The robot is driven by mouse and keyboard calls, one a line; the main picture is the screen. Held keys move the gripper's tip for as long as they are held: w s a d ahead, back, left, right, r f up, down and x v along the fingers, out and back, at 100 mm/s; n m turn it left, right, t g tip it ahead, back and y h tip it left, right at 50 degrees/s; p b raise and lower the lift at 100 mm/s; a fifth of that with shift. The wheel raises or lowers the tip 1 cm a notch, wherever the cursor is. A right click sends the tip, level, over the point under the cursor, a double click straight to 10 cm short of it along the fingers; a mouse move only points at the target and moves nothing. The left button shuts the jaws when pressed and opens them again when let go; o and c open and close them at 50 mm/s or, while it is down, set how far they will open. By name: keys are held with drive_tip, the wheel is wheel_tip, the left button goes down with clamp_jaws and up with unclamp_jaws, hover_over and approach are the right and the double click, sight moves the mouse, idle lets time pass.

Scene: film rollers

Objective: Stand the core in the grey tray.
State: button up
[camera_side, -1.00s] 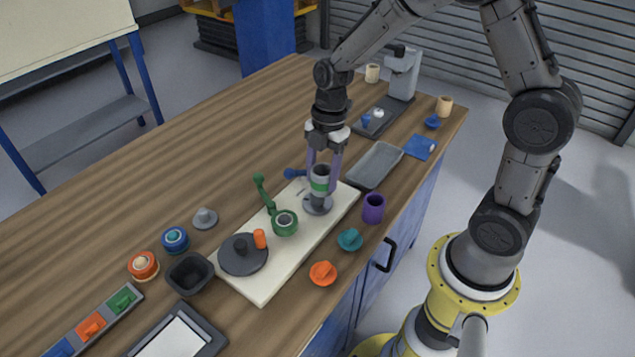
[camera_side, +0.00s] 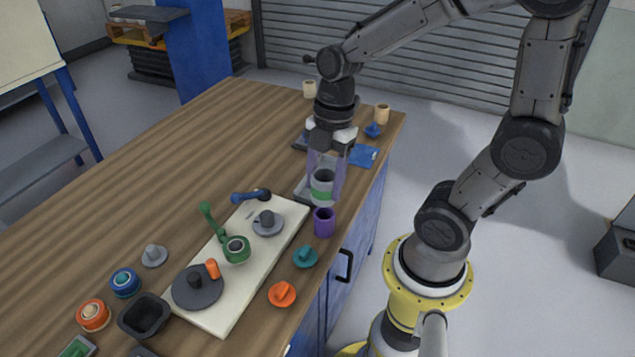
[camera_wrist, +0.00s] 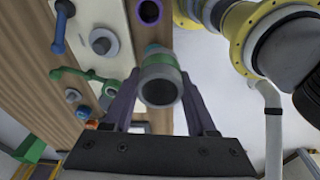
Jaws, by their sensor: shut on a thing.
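The core (camera_side: 322,188) is a grey cylinder with a green band. My gripper (camera_side: 324,184) is shut on it, with one pale purple finger on each side. The core looks upright in the side view. The grey tray (camera_side: 303,193) is mostly hidden behind the core and fingers, so I cannot tell whether the core touches it. In the wrist view, the core (camera_wrist: 160,80) sits between the fingertips (camera_wrist: 158,84), with its open end facing the camera.
The white board (camera_side: 245,268) carries an empty grey spindle base (camera_side: 268,222), a green crank (camera_side: 236,248) and a dark disc (camera_side: 197,287). A purple cup (camera_side: 324,222) stands close to the core. Teal (camera_side: 305,256) and orange (camera_side: 282,293) knobs lie near the front edge.

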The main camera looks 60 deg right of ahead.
drive_tip(key=s+d+f+m, duration=0.2)
drive_tip(key=s+d+m, duration=0.1)
drive_tip(key=d+m, duration=0.5)
drive_tip(key=shift+n+t, duration=0.4)
drive_tip(key=w+d+f, duration=0.2)
drive_tip(key=w+f, duration=0.1)
drive_tip(key=w, duration=0.1)
drive_tip(key=w+d+f, duration=0.3)
drive_tip(key=w, duration=0.1)
drive_tip(key=w+d+f, duration=0.2)
drive_tip(key=w+f, duration=0.1)
drive_tip(key=w, duration=0.1)
drive_tip(key=shift+w+d+f, duration=0.1)
drive_tip(key=shift+d+f, duration=0.05)
drive_tip(key=shift+f, duration=0.1)
drive_tip(key=shift+w+d+f, duration=0.1)
drive_tip(key=shift+f, duration=0.8)
drive_tip(key=shift+w+d+f, duration=0.1)
drive_tip(key=shift+f, duration=0.8)
drive_tip(key=o, duration=1.1)
drive_tip(key=shift+f, duration=0.15)
